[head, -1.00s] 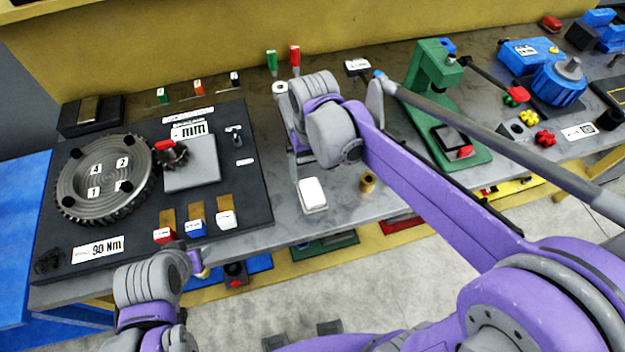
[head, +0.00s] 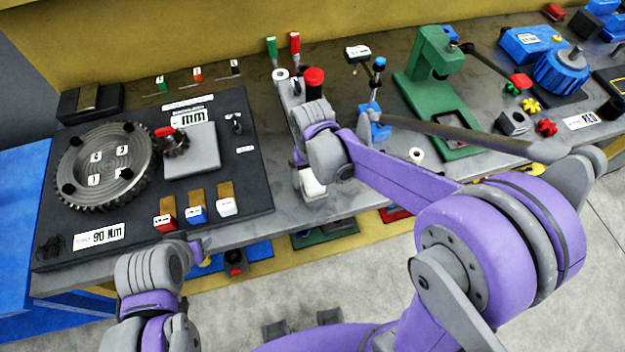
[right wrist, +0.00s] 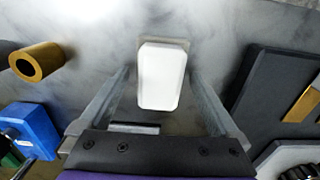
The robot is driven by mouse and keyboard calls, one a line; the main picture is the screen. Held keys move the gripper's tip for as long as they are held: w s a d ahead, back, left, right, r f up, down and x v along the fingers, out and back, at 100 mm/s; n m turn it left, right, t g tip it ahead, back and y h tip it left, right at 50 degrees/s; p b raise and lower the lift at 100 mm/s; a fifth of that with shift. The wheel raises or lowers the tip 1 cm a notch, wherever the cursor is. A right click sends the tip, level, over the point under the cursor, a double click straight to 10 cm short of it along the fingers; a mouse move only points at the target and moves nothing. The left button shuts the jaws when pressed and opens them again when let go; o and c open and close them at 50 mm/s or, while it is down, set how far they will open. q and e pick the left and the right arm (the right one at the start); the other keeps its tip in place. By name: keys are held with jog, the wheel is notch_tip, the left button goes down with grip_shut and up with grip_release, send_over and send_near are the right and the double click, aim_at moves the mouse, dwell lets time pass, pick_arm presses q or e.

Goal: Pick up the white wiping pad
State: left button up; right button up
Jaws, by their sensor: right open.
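The white wiping pad (head: 312,187) lies near the bench's front edge, right of the dark fixture plate. In the head view my right wrist and hand partly hide it. In the right wrist view the white pad (right wrist: 162,76) shows whole, between the two fingers of my right gripper (right wrist: 160,82). The fingers are apart, with a gap on each side of the pad. In the head view the right gripper (head: 303,178) is mostly hidden by its own wrist. My left arm is at the lower left; its gripper (head: 197,254) is too small and hidden to read.
The dark plate (head: 258,190) with the gear is close on the pad's other side. A green press (head: 425,75) stands farther right. A red-capped item (head: 314,80) stands behind my right wrist.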

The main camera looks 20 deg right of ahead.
aim_at(312, 177)
jog(key=c, duration=1.5)
jog(key=shift+r, duration=0.15)
notch_tip(312, 177, up, 10)
jog(key=shift+f+p, duration=0.1)
jog(key=shift+p, duration=0.2)
